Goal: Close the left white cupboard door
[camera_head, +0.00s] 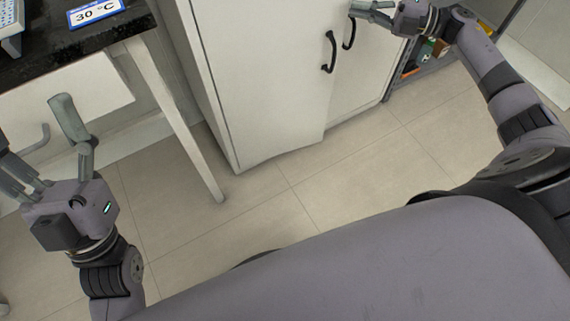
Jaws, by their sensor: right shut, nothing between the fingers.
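The left white cupboard door (262,80) fills the upper middle of the head view, with a black handle (329,52) near its right edge. Its lower right corner stands a little proud of the right door (370,75), so it looks slightly ajar. The right door has its own black handle (349,32). My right gripper (356,9) is shut and empty, at the top in front of the right door, just above that handle. I cannot tell if it touches the door. My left gripper (35,125) is open and empty at the lower left, away from the cupboard.
A table with a dark top (55,50) and a pale leg (180,125) stands left of the cupboard. A blue-edged 30 °C sign (95,13) lies on it. A grey shelf with small items (424,55) stands right of the cupboard. The tiled floor (300,190) in front is clear.

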